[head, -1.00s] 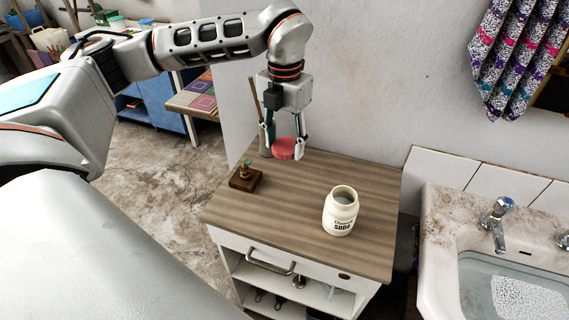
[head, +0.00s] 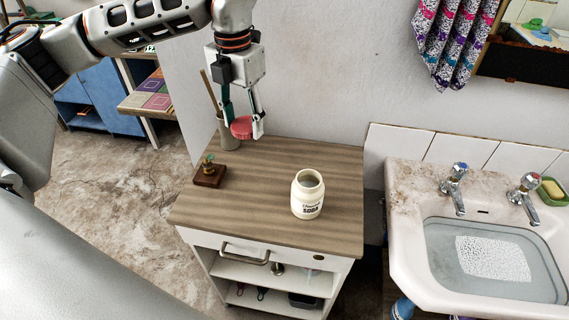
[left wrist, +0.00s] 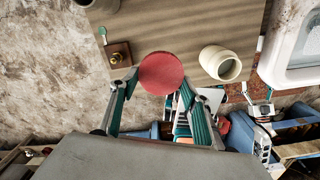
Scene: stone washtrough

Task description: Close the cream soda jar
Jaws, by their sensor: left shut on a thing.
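The cream soda jar (head: 307,196) stands upright and open on the wooden top of the small cabinet, its dark lettering facing me. It also shows in the left wrist view (left wrist: 221,63), right of the gripper. My left gripper (head: 242,130) is shut on a round red lid (head: 241,127). It holds the lid above the back of the cabinet top, to the left of and behind the jar. In the left wrist view the lid (left wrist: 161,73) shows as a red disc between the fingertips.
A wooden block with a brass piece (head: 209,174) sits at the left of the cabinet top (head: 262,220). A grey pot with a stick (head: 228,139) stands at the back left. A stone washtrough (head: 405,215) with taps is to the right. The wall is close behind.

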